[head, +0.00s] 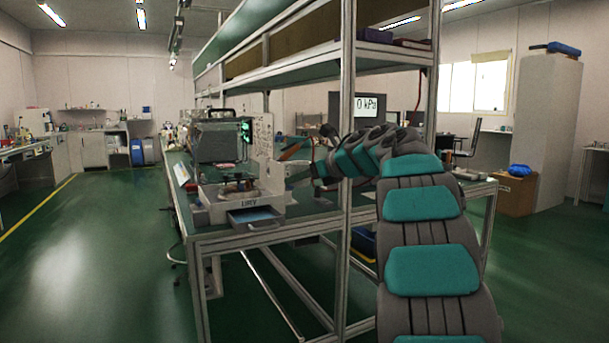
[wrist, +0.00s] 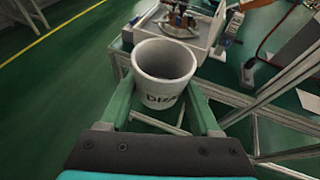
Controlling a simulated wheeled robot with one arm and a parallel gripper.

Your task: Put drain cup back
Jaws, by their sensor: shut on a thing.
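The drain cup (wrist: 165,75) is a light grey, open-topped cup with dark lettering, partly readable, on its side. It looks empty inside. My gripper (wrist: 165,108) is shut on it, with one green finger on each side of its wall. In the wrist view the cup is in the air, with green floor and the bench's frame below. In the head view my arm reaches to the bench, but the cup cannot be made out there. The white machine marked DRY (head: 275,206) stands on the bench, with a blue-lined tray (head: 256,217) sticking out at its front.
The bench (head: 315,228) has metal legs and an upright post (head: 347,200) close to my arm. A shelf (head: 300,72) hangs above. In the wrist view a small device (wrist: 247,72) and a red cable lie beside the machine. Floor on the left is clear.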

